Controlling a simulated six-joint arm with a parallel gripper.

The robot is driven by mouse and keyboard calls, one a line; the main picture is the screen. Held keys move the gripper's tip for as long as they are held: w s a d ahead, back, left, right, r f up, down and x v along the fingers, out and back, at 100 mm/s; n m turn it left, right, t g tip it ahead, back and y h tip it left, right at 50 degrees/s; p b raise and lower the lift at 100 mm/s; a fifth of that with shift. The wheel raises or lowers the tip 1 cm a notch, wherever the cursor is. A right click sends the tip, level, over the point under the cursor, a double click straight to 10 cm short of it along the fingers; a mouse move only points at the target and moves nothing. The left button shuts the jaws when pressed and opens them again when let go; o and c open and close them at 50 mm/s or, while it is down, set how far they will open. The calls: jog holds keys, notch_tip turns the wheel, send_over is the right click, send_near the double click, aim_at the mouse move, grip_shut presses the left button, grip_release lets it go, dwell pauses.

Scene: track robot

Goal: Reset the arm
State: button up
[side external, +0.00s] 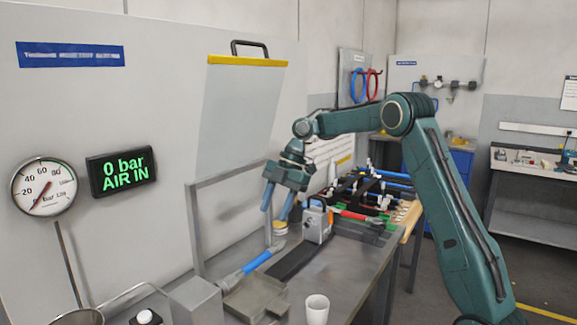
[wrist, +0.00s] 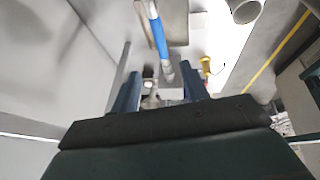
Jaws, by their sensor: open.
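My arm reaches in from the right in the side view, bent over the workbench (side external: 345,268). My gripper (side external: 276,208) points down above the bench, with its two blue fingers apart and nothing seen between them. It hangs close to a grey metal block (side external: 316,226) with a blue-and-orange top; I cannot tell if they touch. In the wrist view my gripper (wrist: 158,88) shows its two fingers spread. A blue-handled tool (side external: 257,262) lies on the bench; it also shows in the wrist view (wrist: 158,38).
A white cup (side external: 317,308) stands near the bench's front. A grey frame (side external: 196,230) rises behind the gripper. A rack of coloured tools (side external: 375,192) lies beyond. The wall carries a round gauge (side external: 44,188) and a display (side external: 121,171) reading "0 bar AIR IN".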

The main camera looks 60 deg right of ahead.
dwell(0.3)
jog(key=s+a+r+m+t+h, duration=0.2)
jog(key=s+a+r+m, duration=0.65)
jog(key=s+a, duration=0.3)
jog(key=s+f+m+t+h, duration=0.1)
jog(key=s+f+m, duration=0.1)
jog(key=s+m, duration=0.3)
jog(key=s+f+m+h, duration=0.1)
jog(key=s+m, duration=0.4)
jog(key=s, duration=0.9)
jog(key=shift+s+a+f+t, duration=0.15)
jog(key=shift+a+f+t, duration=0.25)
jog(key=shift+f, duration=0.5)
